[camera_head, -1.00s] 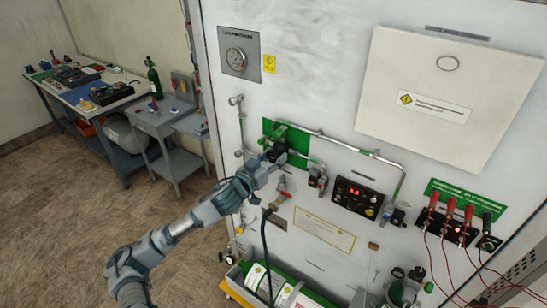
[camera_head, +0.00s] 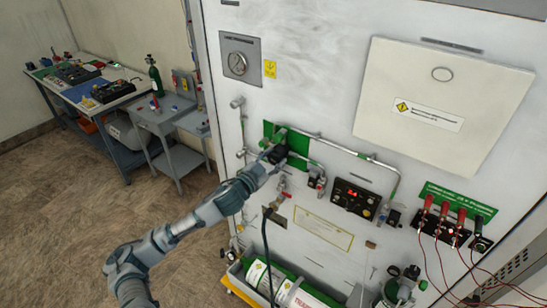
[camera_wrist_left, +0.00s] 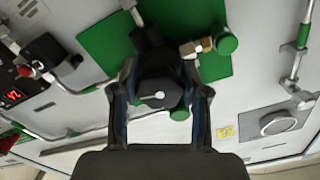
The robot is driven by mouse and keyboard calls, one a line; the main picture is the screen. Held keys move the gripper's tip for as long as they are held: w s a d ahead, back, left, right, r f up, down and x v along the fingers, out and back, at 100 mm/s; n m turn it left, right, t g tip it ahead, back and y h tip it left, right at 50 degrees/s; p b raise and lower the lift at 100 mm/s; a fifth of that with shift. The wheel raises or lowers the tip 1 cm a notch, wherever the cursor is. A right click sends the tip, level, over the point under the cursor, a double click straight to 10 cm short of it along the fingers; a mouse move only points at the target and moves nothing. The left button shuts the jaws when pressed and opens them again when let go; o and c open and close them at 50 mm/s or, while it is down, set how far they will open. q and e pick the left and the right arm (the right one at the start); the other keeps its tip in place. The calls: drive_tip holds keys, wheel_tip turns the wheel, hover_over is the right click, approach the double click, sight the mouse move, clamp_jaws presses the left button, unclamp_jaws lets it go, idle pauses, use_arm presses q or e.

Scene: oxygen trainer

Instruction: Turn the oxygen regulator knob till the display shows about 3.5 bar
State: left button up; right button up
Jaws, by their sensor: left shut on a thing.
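The black regulator knob (camera_head: 277,155) is on the green plate (camera_head: 268,131) on the white panel. In the left wrist view the knob's round dark face (camera_wrist_left: 158,92) has a pale pointer mark. My left gripper (camera_head: 272,157) is shut on the knob, with one finger on either side of it in the left wrist view (camera_wrist_left: 160,100). The red display (camera_head: 352,194) sits in a black box right of the knob. Its small digits look like 2.4 but are hard to read. My right gripper is not in view.
Metal pipes (camera_head: 340,146) run right of the knob, with a red-handled valve (camera_head: 284,194) below. Red cables (camera_head: 428,225) hang at right. Gas cylinders (camera_head: 290,290) lie in a tray below.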

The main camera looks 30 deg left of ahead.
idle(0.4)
use_arm(q)
drive_tip(key=o, duration=1.2)
drive_tip(key=shift+a, duration=0.1)
drive_tip(key=shift+c, duration=0.2)
drive_tip(key=s+a, duration=0.1)
drive_tip(key=s, duration=1.1)
drive_tip(key=shift+f, duration=0.1)
